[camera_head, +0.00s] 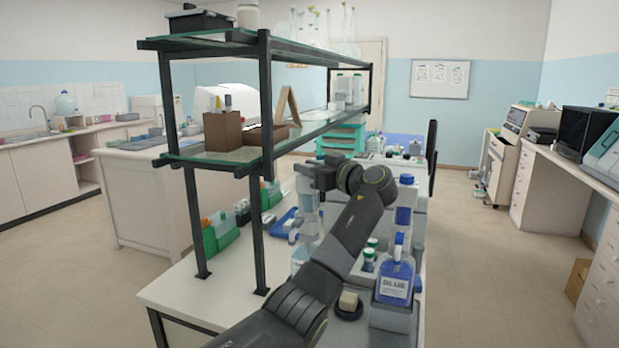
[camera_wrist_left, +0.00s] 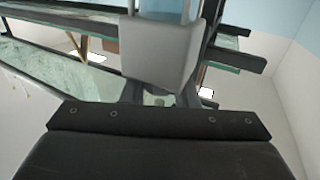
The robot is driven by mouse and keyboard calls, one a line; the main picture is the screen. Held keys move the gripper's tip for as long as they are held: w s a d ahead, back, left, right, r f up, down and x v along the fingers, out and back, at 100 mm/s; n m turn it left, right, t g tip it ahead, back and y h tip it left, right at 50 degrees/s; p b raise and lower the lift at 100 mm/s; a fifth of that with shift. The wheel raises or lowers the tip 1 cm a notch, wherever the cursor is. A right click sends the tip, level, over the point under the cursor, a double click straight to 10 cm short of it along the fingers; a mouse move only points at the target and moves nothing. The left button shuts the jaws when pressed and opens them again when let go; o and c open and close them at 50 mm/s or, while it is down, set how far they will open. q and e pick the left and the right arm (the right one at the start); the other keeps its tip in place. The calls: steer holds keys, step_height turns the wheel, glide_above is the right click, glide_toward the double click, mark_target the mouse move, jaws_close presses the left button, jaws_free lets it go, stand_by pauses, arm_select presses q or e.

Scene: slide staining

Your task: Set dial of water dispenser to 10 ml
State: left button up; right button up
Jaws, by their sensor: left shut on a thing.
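The water dispenser (camera_head: 306,200) stands on the bench beside the shelf rack, partly covered by my left arm and gripper. Its pale upper part shows just below the gripper, and its clear bottle (camera_head: 300,254) shows lower down. My left gripper (camera_head: 312,180) is at the top of the dispenser, shut on a part of it. The left wrist view shows a pale grey block, seemingly the dispenser head (camera_wrist_left: 158,60), close in front of the dark gripper body. The dial and its setting cannot be made out, and the contact is hidden. My right gripper is in neither view.
A blue-filled bottle labelled BLUE (camera_head: 394,282) stands to the right of my arm, with another blue-capped bottle (camera_head: 404,205) behind it. The shelf rack's dark post (camera_head: 266,160) stands close on the left. Green racks (camera_head: 222,232) are on the bench under the shelf.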

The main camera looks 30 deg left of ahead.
arm_select(q)
steer(key=shift+n+g, duration=0.3)
steer(key=shift+g, duration=0.1)
steer(key=o, duration=1)
steer(key=s+d+b, duration=0.1)
steer(key=d+b, duration=0.2)
steer(key=d, duration=0.4)
steer(key=shift+d, duration=0.2)
